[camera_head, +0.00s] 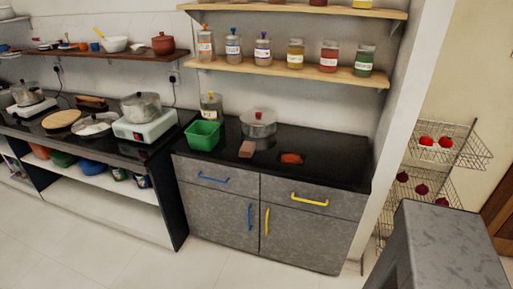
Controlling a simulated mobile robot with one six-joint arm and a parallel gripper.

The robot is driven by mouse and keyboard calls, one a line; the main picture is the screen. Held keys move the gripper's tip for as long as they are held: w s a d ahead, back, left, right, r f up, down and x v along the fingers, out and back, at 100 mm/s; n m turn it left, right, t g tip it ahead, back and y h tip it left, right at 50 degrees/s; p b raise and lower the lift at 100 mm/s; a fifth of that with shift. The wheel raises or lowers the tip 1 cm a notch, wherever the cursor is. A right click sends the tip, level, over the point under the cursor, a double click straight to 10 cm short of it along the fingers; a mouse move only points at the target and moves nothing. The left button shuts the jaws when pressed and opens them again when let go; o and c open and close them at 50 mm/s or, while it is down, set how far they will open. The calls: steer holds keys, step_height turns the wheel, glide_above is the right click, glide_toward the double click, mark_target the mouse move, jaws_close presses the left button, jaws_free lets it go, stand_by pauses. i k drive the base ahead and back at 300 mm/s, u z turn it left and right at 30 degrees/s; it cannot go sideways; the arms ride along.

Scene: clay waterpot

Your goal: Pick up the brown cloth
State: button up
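A small brown, folded-looking piece (246,149) lies on the black countertop near its front edge, in front of the steel pot. It matches the brown cloth best, but it is too small to be sure it is cloth. A small orange-red piece (291,158) lies to its right on the same counter, apart from it; I cannot tell what it is made of. My gripper is not in view.
A green basket (203,134) stands left of the brown piece, and a lidded steel pot (258,123) stands behind it. The black countertop (340,160) is bare at right. Grey drawers with blue and yellow handles (309,199) sit below. White floor in front is clear.

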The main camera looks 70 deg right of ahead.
mark_target(247, 150)
steer(key=z, duration=0.6)
steer(key=i, duration=0.85)
steer(key=z, duration=0.5)
